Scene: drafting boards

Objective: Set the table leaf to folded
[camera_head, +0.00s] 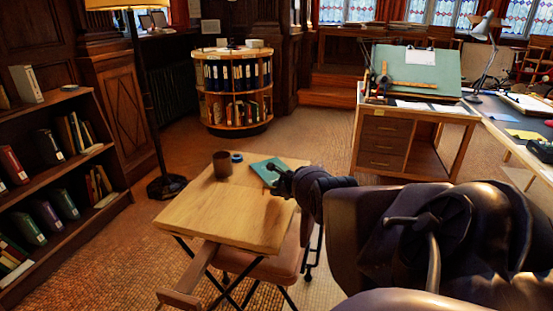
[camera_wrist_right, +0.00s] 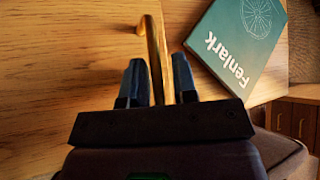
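The small wooden table (camera_head: 220,215) stands left of centre in the head view, its top lying flat and level. I cannot make out which part of the top is the leaf. My right gripper (camera_head: 273,178) is over the right side of the top. In the right wrist view, a brass handle (camera_wrist_right: 153,45) rises from the wood and runs between the fingers of my right gripper (camera_wrist_right: 159,75). The fingers stand apart, one on each side of the handle, with narrow gaps showing. My left gripper is not in view.
A teal book (camera_head: 266,167) marked Fenlark lies beside the right gripper. A brown mug (camera_head: 222,164) and a small blue round item (camera_head: 237,157) stand at the table's back. A padded seat (camera_head: 265,262) is under the table. A bookcase (camera_head: 75,200) stands left.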

